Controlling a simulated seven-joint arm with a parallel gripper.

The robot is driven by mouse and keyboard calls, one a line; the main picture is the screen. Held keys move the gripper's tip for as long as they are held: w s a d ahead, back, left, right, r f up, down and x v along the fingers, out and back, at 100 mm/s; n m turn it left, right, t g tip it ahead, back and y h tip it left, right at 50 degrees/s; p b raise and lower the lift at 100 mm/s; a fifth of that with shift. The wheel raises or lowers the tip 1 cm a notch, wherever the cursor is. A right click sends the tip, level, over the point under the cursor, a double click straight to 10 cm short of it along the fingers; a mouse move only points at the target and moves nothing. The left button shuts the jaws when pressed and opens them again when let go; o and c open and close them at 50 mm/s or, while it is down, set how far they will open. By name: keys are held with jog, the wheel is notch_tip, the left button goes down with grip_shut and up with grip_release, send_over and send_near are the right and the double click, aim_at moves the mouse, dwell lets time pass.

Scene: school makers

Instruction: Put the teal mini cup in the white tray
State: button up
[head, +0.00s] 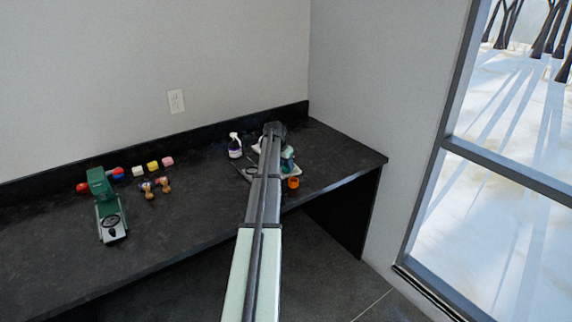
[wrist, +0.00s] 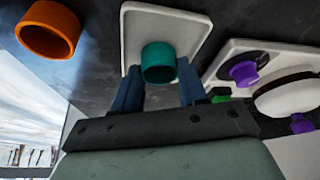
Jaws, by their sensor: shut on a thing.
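My gripper (wrist: 158,84) has its two blue fingers on either side of the teal mini cup (wrist: 158,63) in the wrist view and is shut on it. The cup's round open rim faces the camera. The white tray (wrist: 190,22) is a flat, rounded-corner square behind the cup in that view, and the cup overlaps its lower part. I cannot tell whether the cup touches the tray. In the head view my arm covers much of this spot, and only part of the white tray (head: 291,170) shows to its right.
An orange cup (wrist: 48,30) stands beside the tray; the head view also shows it (head: 293,183) near the counter's front edge. White items with purple parts (wrist: 244,72) lie right in the wrist view. A spray bottle (head: 235,146) stands left of my arm. A green device (head: 101,188) is farther left.

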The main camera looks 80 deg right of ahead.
jog(key=o, duration=1.1)
jog(key=shift+f, duration=0.1)
jog(key=v, duration=1.2)
